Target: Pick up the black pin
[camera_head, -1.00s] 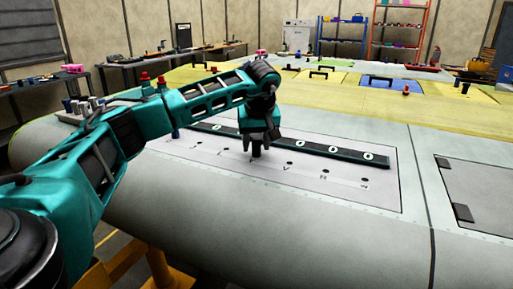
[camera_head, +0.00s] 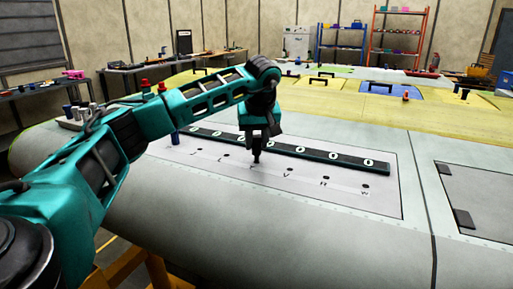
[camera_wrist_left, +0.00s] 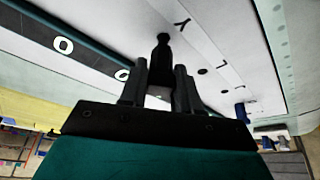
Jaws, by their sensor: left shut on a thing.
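The black pin (camera_head: 256,157) is upright over the light panel (camera_head: 310,194), between marked holes. My left gripper (camera_head: 258,146) points down from above with its fingers shut on the pin's upper part. In the left wrist view the pin (camera_wrist_left: 162,49) sticks out beyond the fingertips (camera_wrist_left: 160,76), with its far end close to the panel. I cannot tell whether that end is in a hole or just clear of it. My right gripper is not in view.
A long dark strip (camera_head: 345,159) with white rings lies just behind the pin. A blue pin (camera_head: 175,138) stands at the panel's left end. More pins (camera_head: 83,112) stand on the wing at far left. The panel's front right is clear.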

